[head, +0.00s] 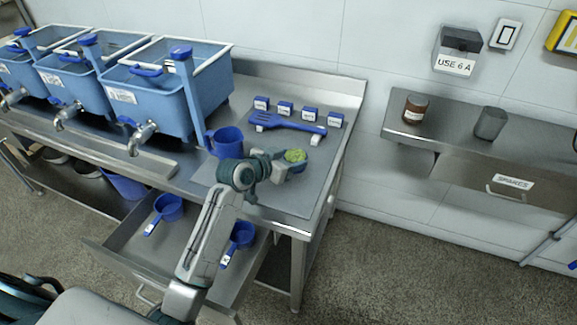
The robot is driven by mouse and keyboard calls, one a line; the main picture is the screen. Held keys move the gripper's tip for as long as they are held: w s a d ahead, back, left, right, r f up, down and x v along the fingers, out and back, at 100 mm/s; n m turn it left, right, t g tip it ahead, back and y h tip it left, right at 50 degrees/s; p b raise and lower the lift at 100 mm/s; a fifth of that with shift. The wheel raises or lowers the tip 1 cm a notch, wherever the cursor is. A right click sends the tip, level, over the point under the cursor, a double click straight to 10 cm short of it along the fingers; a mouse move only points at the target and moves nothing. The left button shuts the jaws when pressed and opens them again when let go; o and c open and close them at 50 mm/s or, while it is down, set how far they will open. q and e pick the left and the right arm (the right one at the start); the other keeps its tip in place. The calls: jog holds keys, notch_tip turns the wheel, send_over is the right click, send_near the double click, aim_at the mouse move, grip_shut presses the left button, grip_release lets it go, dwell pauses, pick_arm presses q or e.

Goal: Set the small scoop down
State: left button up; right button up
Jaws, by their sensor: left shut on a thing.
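My left gripper (290,166) is above the right part of the steel bench (330,140), in front of the blue slotted spatula. It is shut on what seems to be the small scoop, which is mostly hidden by the jaws. A lumpy green mass (295,155) shows at the fingertips, apparently in the scoop. I cannot tell whether the scoop touches the bench. Two other blue scoops lie in the open drawer, one at the left (168,207) and one at the right (241,235), partly behind my arm. My right gripper is not in view.
A blue jug (227,143) stands left of my gripper. Behind it lie a blue slotted spatula (288,124) and several small labelled blue blocks (284,108). Blue tanks with taps (165,95) fill the bench's left. A wall shelf (460,125) holds a brown jar and grey cup.

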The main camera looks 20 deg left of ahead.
pick_arm(q)
notch_tip(320, 180, down, 3)
jog(key=shift+f, duration=0.6)
jog(key=o, duration=1.1)
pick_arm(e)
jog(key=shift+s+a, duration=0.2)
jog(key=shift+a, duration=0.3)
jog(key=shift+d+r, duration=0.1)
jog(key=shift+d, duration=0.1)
